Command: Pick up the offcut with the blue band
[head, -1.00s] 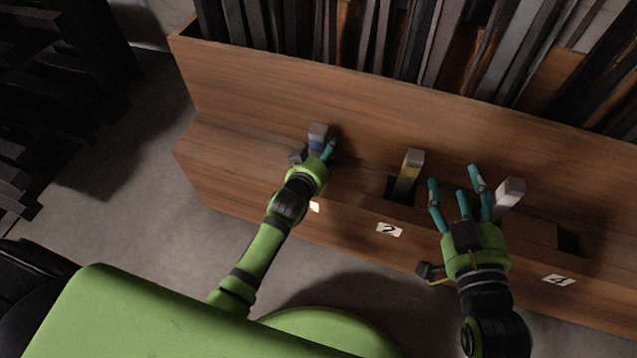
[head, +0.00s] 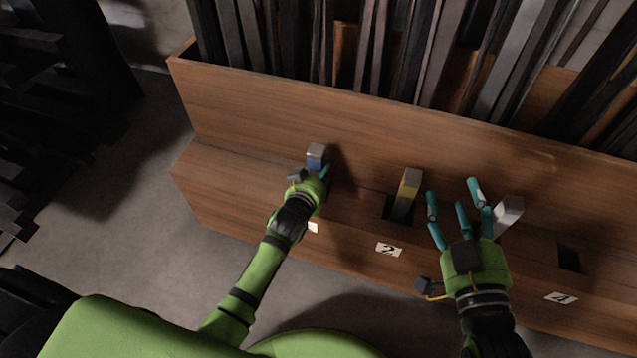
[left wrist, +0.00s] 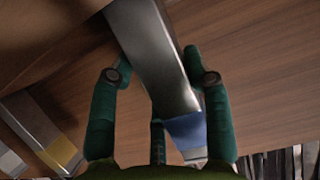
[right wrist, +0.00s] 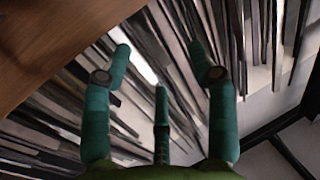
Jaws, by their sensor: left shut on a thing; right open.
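The offcut with the blue band (head: 315,153) is a grey bar at the left end of the wooden ledge. My left gripper (head: 312,174) is shut on it, its fingers around the bar near the band. In the left wrist view the bar (left wrist: 152,55) runs between the fingers, with the blue band (left wrist: 186,130) toward the palm. The hand hides its lower part in the head view, so I cannot tell whether it still sits in its slot. My right gripper (head: 458,205) is open and empty, beside a pale grey offcut (head: 508,212).
A yellow-banded offcut (head: 407,190) leans in the slot behind label 2 (head: 389,250). An empty slot (head: 569,259) lies behind label 4 (head: 561,298). The wooden rack's back board (head: 380,135) rises behind, with many long metal strips above it.

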